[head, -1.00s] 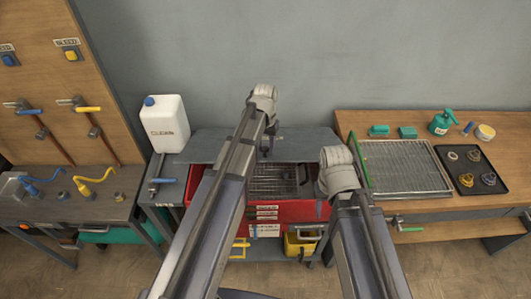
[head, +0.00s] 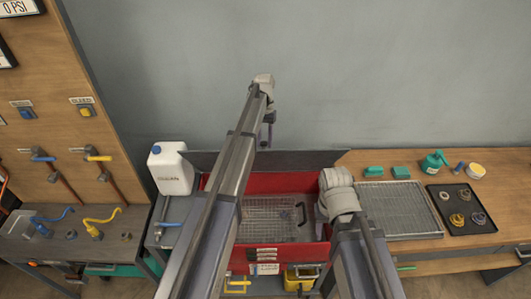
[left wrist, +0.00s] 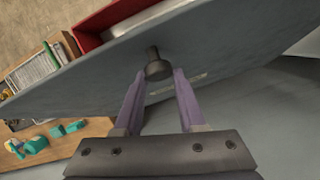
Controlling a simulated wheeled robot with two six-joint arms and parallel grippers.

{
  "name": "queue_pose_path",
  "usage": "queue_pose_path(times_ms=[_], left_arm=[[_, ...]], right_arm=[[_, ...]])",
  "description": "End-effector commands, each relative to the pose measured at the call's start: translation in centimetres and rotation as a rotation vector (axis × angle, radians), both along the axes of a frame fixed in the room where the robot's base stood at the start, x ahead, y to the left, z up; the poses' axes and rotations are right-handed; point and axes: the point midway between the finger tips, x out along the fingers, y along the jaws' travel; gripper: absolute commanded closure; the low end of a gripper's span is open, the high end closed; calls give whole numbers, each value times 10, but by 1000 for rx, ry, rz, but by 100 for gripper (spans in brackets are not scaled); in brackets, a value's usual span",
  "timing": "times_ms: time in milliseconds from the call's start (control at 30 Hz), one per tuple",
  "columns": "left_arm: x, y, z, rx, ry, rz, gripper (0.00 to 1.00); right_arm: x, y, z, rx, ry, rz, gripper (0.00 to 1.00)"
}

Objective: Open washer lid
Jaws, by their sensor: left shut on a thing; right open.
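The red washer (head: 290,183) stands open in the middle, with a wire basket (head: 268,220) inside. Its grey lid (head: 305,161) is tilted up at the back, near the wall, seen almost edge-on. In the left wrist view the lid (left wrist: 95,85) fills the middle as a slanted grey panel with a dark knob (left wrist: 157,66). My left gripper (head: 266,142) is at the raised lid, and its fingers (left wrist: 157,80) are shut on the knob. My right gripper (head: 320,214) is open and empty by the washer's right side, mostly hidden by its wrist.
A white jug (head: 170,172) stands left of the washer. On the right bench are a wire rack (head: 398,210) and a black tray (head: 462,208) of parts. A left bench holds blue and yellow nozzles (head: 98,222). A yellow bucket (head: 300,280) sits below the washer.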

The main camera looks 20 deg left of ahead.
Motion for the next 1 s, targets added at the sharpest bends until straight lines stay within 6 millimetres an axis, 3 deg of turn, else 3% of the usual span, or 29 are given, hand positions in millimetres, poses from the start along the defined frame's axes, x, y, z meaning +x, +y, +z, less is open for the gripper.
queue_pose_path(times_ms=[33, 300, 867, 900, 1000], left_arm=[[16, 8, 5, 1, 22, 4, 100], [39, 16, 14, -24, 108, 4, 100], [42, 18, 16, -32, 133, 5, 100], [42, 18, 16, -31, 133, 5, 56], [42, 17, 16, -32, 133, 4, 45]], right_arm=[[0, 0, 3, 0, 0, -1, 50], [0, 0, 6, 0, 0, -4, 50], [0, 0, 7, 0, -1, -5, 50], [0, 0, 7, 0, -1, -5, 50], [0, 0, 7, 0, 0, -4, 50]])
